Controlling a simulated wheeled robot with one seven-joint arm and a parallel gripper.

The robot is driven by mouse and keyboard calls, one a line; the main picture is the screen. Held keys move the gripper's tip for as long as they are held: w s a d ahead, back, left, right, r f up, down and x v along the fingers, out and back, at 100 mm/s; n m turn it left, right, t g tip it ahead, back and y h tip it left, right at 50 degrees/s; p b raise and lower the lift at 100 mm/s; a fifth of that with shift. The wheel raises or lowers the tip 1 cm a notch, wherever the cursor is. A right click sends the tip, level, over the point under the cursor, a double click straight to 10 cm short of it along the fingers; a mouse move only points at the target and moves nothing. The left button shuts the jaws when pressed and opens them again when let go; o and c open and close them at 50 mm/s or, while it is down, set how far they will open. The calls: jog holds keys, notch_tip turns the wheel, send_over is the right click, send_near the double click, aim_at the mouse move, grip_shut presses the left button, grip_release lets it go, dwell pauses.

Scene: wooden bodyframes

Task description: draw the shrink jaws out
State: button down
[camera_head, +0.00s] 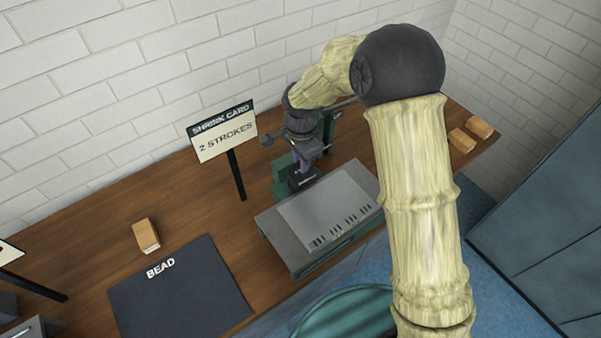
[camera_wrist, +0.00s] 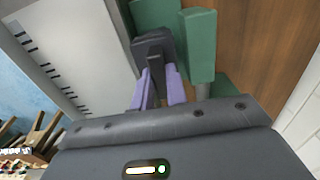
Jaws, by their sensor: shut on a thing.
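My gripper (camera_head: 309,153) reaches down at the back of the bench, beside the green shrinker (camera_head: 282,172). In the wrist view, its two purple fingers (camera_wrist: 158,77) are closed on a dark block (camera_wrist: 152,45). The dark block also shows low at the fingertips in the head view (camera_head: 302,179). It sits beside the green uprights (camera_wrist: 198,45) of the shrinker, close to the grey plate. My fingers hide part of the block, and I cannot tell how it joins the shrinker.
A grey plate with dark marks (camera_head: 335,212) lies in front of the shrinker. The "SHRINK CARD 2 STROKES" sign (camera_head: 224,133) stands left. A dark "BEAD" mat (camera_head: 180,290) and a wooden block (camera_head: 146,235) lie further left. Two wooden blocks (camera_head: 462,140) lie at right.

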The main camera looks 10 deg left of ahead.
jog(key=shift+r+p, duration=0.55)
jog(key=shift+r, duration=0.25)
dwell(0.8)
jog(key=shift+r+p, duration=1.2)
jog(key=shift+r, duration=0.35)
jog(key=shift+r, duration=0.1)
notch_tip(320, 180, up, 17)
jog(key=p, duration=1.2)
jog(key=shift+w+p, duration=0.15)
jog(key=shift+p, duration=0.2)
